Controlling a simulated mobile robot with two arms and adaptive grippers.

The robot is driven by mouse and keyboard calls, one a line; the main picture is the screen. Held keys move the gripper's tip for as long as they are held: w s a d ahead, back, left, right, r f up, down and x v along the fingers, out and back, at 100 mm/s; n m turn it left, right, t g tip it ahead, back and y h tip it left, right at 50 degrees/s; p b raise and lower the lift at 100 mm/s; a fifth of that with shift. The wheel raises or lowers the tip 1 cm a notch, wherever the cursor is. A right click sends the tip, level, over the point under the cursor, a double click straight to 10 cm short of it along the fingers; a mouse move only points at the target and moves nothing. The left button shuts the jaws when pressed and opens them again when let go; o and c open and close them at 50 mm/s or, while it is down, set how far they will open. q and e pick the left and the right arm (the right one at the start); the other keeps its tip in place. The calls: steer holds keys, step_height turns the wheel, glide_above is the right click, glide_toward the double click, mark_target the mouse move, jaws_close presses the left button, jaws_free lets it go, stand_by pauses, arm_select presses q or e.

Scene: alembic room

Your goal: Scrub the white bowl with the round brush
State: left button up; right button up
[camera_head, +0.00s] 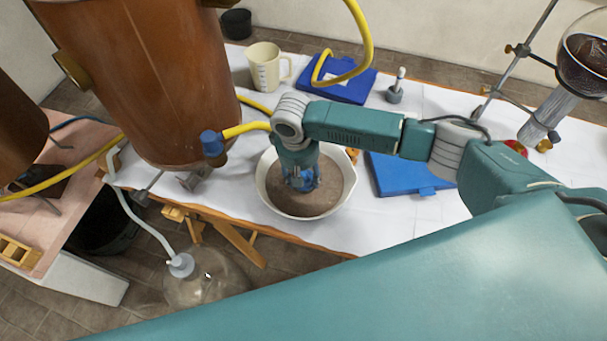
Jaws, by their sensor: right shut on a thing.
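The white bowl (338,193) sits near the front edge of the white-covered table, with a pale rim and a brownish inside. My right gripper (303,184) points down into the bowl, left of its middle. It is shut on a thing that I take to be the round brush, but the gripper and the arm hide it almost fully. I cannot tell whether the brush touches the bowl's inside. My left gripper is not in view.
A large copper vessel (150,80) with yellow hoses stands close left of the bowl. A blue flat case (402,175) lies to its right. A beige jug (265,68) and another blue case (350,88) are behind. A glass flask (205,278) stands below the table edge.

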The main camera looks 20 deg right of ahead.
steer(key=shift+f, duration=0.65)
stand_by(0.3)
